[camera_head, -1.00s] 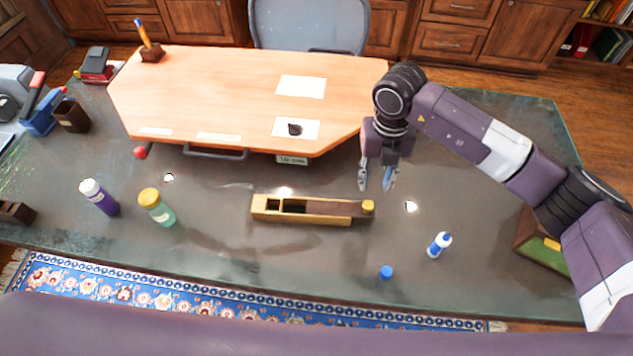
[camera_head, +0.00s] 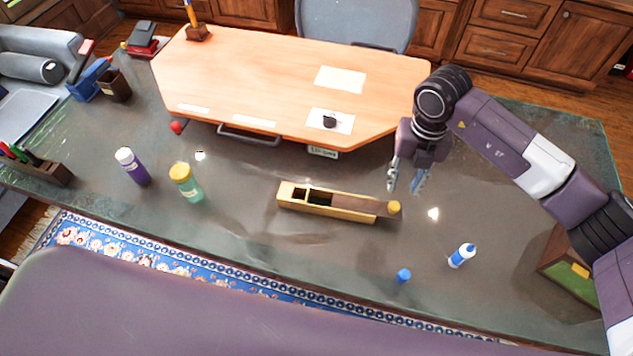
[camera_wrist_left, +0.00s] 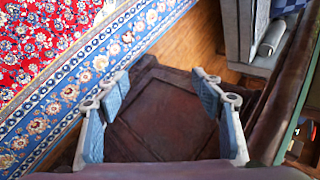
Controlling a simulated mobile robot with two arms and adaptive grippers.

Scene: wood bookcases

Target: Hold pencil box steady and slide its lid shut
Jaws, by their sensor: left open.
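The pencil box (camera_head: 330,208) is a long, light wooden box lying on the dark desk in the head view. Its dark lid (camera_head: 360,204) is slid part way out past the box's right end, and a yellow round knob (camera_head: 394,208) sits at the lid's right end. Open compartments show at the left. My right gripper (camera_head: 405,187) is open and empty, pointing down just above and behind the knob, apart from it. My left gripper (camera_wrist_left: 160,105) shows only in its wrist view; it is open and empty, over dark wood and away from the box.
A purple bottle (camera_head: 132,167) and a green bottle with yellow cap (camera_head: 186,183) stand left of the box. A white-blue bottle (camera_head: 462,255) and a blue cap (camera_head: 403,276) are at front right. A green box (camera_head: 572,265) is at far right. An orange desktop (camera_head: 290,90) lies behind.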

